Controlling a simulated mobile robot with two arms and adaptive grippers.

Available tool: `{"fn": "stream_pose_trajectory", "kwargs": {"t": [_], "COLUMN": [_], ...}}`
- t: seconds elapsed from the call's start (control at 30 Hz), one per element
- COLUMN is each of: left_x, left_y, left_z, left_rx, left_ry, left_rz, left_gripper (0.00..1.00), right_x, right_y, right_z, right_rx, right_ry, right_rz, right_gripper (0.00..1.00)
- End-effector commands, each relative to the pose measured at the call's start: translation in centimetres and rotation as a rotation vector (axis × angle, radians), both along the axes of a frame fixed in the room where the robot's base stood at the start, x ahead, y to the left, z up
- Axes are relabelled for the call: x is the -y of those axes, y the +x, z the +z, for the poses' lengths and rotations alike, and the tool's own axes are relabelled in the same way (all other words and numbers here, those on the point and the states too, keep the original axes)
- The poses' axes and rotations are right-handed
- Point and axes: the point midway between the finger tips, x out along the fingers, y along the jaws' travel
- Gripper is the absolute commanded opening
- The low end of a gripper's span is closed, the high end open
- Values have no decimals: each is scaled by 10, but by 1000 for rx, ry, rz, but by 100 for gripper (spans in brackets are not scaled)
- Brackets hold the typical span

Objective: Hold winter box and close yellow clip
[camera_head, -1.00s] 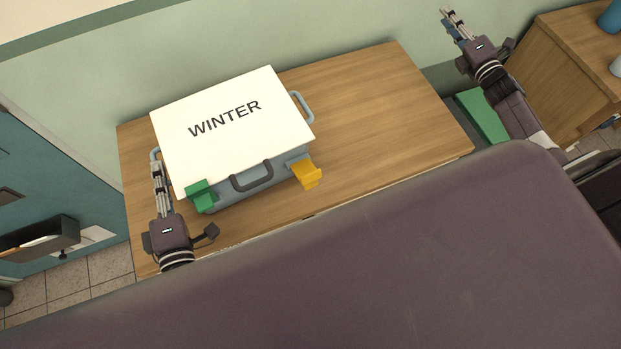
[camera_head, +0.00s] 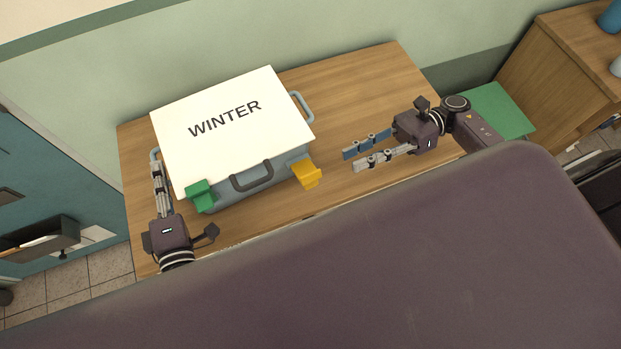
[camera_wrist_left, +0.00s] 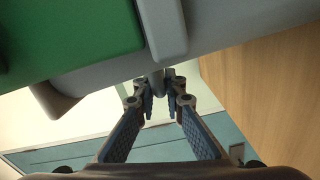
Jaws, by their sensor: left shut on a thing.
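The winter box (camera_head: 235,190) is grey-blue with a white lid (camera_head: 222,145) marked WINTER, on a wooden table. The yellow clip (camera_head: 307,174) at its front right sticks outward, tilted. A green clip (camera_head: 200,194) sits at the front left and also shows large in the left wrist view (camera_wrist_left: 70,35). My left gripper (camera_head: 156,168) is shut on the handle at the box's left side (camera_head: 154,154); the left wrist view shows the fingers (camera_wrist_left: 160,80) meeting at a grey bar. My right gripper (camera_head: 350,159) is open and empty, to the right of the yellow clip, fingers pointing left toward the box.
A dark carry handle (camera_head: 251,177) is on the box's front, between the clips. Another side handle (camera_head: 302,107) is at the right. The wooden table (camera_head: 365,85) is bare right of the box. A wooden cabinet (camera_head: 550,75) stands at far right.

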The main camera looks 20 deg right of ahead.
Motion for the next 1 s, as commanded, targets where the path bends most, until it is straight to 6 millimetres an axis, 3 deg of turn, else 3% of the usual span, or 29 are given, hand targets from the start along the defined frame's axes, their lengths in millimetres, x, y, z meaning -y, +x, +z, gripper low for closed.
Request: {"fn": "stream_pose_trajectory", "kwargs": {"t": [0.17,0.6,0.8,1.0], "left_x": [0,0,0,0], "left_y": [0,0,0,0], "left_z": [1,1,1,1], "left_rx": [3,3,3,3], "left_ry": [2,2,2,2], "left_rz": [0,0,0,0], "left_gripper": [0,0,0,0], "right_x": [-15,-97,-117,-121], "right_y": [-9,-16,-18,-18], "right_z": [-1,0,-1,-1], "right_rx": [4,4,3,2], "right_ry": [3,3,2,0], "right_rz": [30,26,25,23], "right_gripper": [23,23,23,23]}}
